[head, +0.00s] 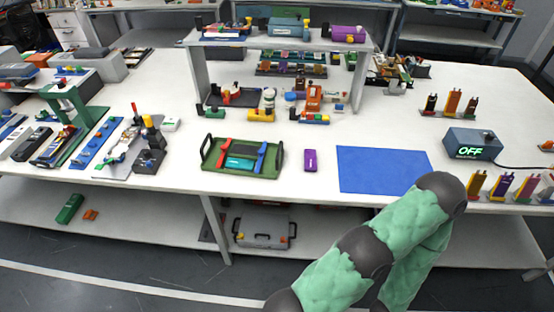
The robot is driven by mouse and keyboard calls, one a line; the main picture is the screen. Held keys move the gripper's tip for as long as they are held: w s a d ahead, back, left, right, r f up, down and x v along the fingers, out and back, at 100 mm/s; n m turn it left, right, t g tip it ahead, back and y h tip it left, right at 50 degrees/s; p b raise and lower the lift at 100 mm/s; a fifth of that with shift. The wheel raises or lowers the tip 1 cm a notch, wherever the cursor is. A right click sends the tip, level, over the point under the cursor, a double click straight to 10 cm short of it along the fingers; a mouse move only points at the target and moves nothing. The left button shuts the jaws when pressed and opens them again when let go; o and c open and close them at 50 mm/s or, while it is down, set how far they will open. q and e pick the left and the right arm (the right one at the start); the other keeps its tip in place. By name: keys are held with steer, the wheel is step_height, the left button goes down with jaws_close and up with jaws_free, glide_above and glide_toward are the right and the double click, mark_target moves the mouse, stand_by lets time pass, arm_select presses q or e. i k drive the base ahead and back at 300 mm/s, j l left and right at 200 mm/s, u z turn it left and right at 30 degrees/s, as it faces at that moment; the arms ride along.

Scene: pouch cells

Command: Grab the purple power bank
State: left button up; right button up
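The purple power bank (310,160) lies flat on the white table, between the green tray and the blue mat. It is a small purple block with a pale marking near its lower end. Nothing touches it. One of my arms, green and dark grey, rises from the bottom right, with its bend near the table's front edge below the blue mat. Neither gripper shows in the head view, so I cannot tell what they hold.
The green tray (206,160) with handles holds red, blue and teal items. The blue mat (385,168) is empty. A box reading OFF (473,144) stands at the right. A raised shelf (283,42) stands behind. Bare table surrounds the power bank.

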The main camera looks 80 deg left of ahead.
mark_target(310, 155)
steer(key=u, duration=2.4)
